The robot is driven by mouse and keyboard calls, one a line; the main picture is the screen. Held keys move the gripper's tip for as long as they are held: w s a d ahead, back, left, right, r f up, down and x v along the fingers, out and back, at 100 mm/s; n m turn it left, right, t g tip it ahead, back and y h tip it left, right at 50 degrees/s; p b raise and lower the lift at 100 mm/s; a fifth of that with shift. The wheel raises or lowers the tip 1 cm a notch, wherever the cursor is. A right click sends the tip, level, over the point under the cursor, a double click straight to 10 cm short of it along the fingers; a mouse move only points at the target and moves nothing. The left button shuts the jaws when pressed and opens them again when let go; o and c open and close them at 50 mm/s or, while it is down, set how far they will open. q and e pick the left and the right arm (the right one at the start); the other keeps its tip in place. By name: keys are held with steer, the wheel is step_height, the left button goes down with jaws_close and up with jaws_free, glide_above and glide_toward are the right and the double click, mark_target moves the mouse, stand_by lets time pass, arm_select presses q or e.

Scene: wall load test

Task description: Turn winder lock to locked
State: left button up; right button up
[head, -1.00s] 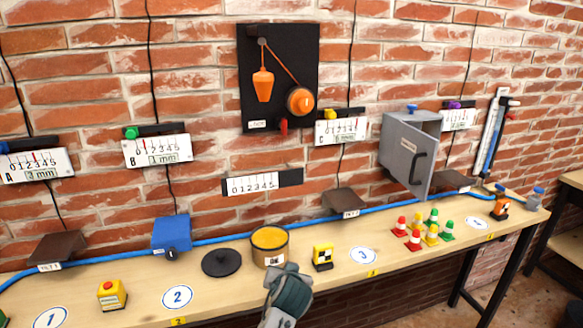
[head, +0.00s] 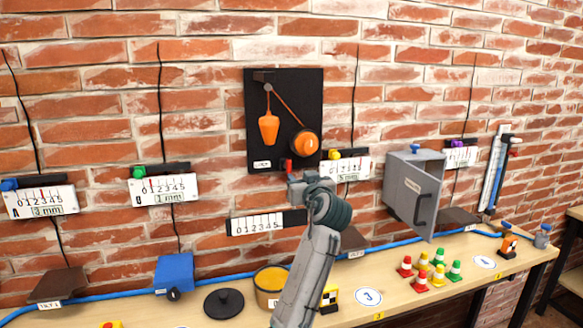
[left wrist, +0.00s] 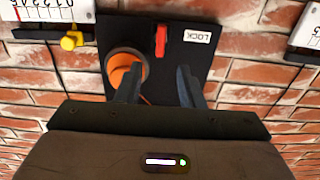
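The winder lock is a small red lever (head: 286,163) at the lower edge of a black wall panel (head: 260,92). In the left wrist view the red lever (left wrist: 161,40) stands roughly vertical, beside a white label reading LOCK (left wrist: 197,36). The orange winder drum (head: 305,143) sits just above it, with a cord running to an orange hanging weight (head: 268,127). My left gripper (head: 303,181) is just below the panel. In the left wrist view its fingers (left wrist: 159,84) are apart and empty, and the lever shows beyond them, apart from them. My right gripper is not in view.
A grey cabinet (head: 405,186) with its door ajar hangs to the right. White scales (head: 163,190) flank the panel, and one (head: 258,224) hangs below it. The wooden bench (head: 140,306) underneath holds an orange-filled tin (head: 271,279) and small cones (head: 438,275).

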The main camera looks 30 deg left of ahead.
mark_target(290, 167)
arm_select(q)
steer(key=p+x, duration=0.3)
steer(key=x, duration=0.4)
steer(key=shift+w+a, duration=0.15)
steer(key=shift+a, duration=0.1)
steer(key=shift+w+a, duration=0.4)
steer(key=shift+f, duration=0.1)
jaws_close()
